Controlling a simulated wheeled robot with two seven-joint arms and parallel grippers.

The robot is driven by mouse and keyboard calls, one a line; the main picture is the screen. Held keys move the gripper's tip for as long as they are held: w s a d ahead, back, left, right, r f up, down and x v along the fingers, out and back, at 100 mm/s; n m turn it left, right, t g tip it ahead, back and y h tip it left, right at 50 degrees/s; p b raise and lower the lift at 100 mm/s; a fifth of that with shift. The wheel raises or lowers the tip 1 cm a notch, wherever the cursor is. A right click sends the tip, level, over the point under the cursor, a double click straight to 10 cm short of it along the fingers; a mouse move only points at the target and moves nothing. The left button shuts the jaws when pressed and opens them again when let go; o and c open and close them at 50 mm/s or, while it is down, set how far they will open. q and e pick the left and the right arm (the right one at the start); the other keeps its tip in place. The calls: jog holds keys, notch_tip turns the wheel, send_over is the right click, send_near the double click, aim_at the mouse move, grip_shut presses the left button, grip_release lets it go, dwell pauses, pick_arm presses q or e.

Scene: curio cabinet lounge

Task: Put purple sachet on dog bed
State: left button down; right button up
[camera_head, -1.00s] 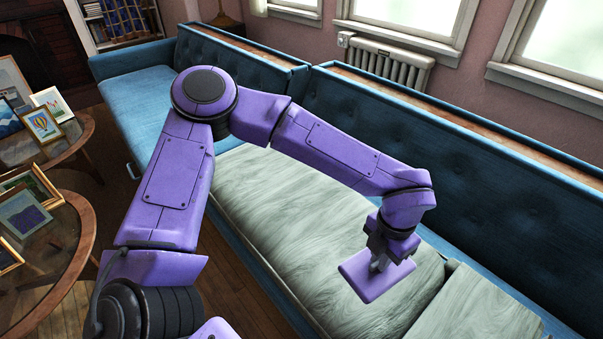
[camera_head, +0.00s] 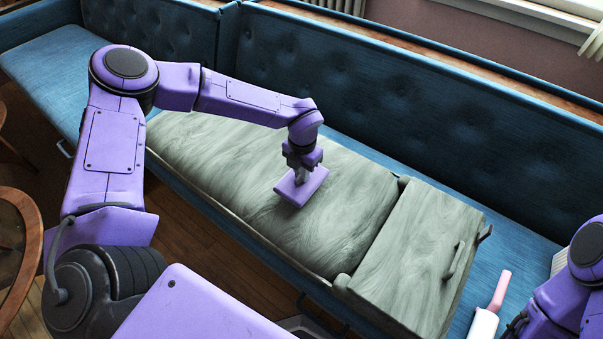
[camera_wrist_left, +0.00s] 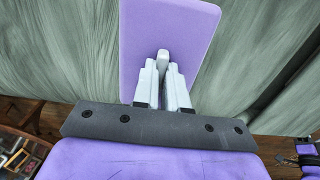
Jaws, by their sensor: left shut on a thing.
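The purple sachet (camera_head: 294,195) is a flat rectangular piece. My left gripper (camera_head: 300,178) is shut on it and points down over a long grey-green padded surface (camera_head: 215,155), which looks like the dog bed on the sofa. I cannot tell whether the sachet touches the cloth. Part of my right arm (camera_head: 575,290) shows at the lower right edge; its gripper is out of view.
A blue tufted sofa (camera_head: 190,40) runs behind and under the bed. A round wooden table (camera_head: 25,225) is at the left edge.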

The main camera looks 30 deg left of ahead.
pick_arm(q)
jog(key=shift+w+f, duration=0.1)
jog(key=shift+f, duration=0.6)
jog(key=shift+f, duration=0.15)
jog(key=c, duration=1.2)
grip_release()
